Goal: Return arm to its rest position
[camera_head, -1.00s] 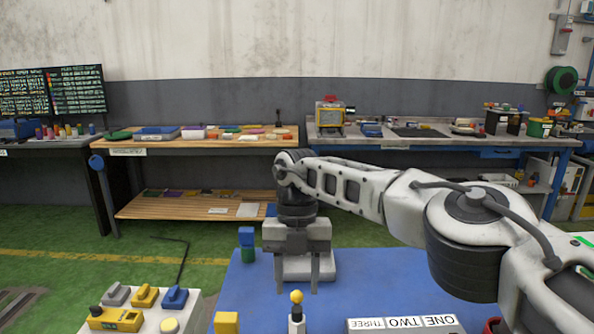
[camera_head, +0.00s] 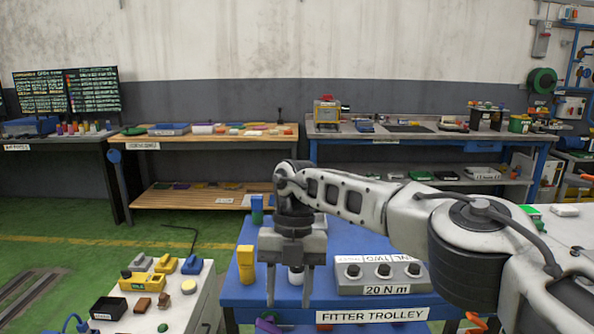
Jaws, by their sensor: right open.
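My right arm comes in from the right, and its gripper (camera_head: 289,288) points down, with its two fingers apart, over the near part of the blue fitter trolley (camera_head: 316,300). A small white-and-dark piece (camera_head: 295,276) shows between the fingers; it is partly hidden, and I cannot tell its distance from them. I see nothing gripped. My left gripper is not in view.
A yellow block (camera_head: 245,264) and a blue-and-green block (camera_head: 257,209) stand left of the gripper on the trolley. A grey box with three knobs (camera_head: 382,282) is to the right. A pale table (camera_head: 203,292) with small parts stands left. Green floor (camera_head: 60,228) is open.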

